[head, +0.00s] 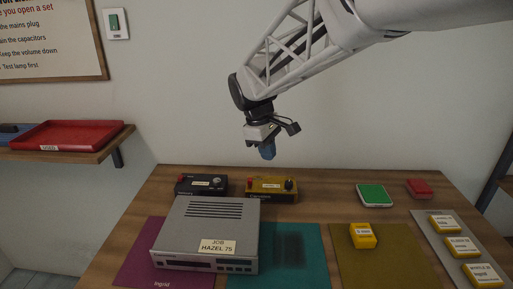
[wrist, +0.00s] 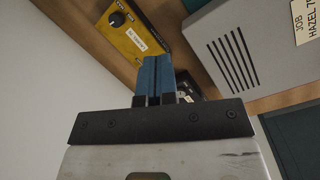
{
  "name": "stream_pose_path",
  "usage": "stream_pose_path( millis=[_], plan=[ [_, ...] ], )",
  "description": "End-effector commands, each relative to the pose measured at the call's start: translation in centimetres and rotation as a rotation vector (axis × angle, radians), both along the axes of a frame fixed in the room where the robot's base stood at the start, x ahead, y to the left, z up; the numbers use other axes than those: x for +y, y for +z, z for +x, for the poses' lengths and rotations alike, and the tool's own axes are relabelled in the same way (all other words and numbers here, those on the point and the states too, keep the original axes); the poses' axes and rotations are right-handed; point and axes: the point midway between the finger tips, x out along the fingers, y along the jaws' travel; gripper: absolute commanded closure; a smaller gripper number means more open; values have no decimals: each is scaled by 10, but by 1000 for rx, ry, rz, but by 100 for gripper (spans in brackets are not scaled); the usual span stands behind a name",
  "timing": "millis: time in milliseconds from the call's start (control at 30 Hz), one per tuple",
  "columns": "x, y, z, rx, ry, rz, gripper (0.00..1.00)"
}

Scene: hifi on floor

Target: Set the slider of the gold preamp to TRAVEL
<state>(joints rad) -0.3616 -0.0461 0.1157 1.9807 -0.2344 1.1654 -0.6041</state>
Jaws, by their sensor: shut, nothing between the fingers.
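The gold preamp (head: 272,188) sits at the back of the table, behind the teal mat. It has a black knob at its right end, a pale label in the middle and a red part at its left end. In the wrist view the gold preamp (wrist: 138,36) is at the upper left, with its knob clear; the slider and its setting are too small to make out. My gripper (head: 268,153) hangs in the air above the gold preamp, apart from it. Its blue fingers (wrist: 155,62) are shut and empty.
A black preamp (head: 201,185) stands left of the gold one. A large grey hifi unit (head: 208,232) stands close in front of both. A green-topped box (head: 374,195) and a red block (head: 419,188) are at the back right. A yellow block (head: 362,236) sits on the olive mat (head: 390,265).

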Motion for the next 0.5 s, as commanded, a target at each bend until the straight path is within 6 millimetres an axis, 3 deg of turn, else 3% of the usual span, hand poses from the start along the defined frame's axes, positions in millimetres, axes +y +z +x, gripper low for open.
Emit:
stream_pose_path(
  millis=[500],
  plan=[
    [91, -29, 65, 94, 278, -89, 100]
  ],
)
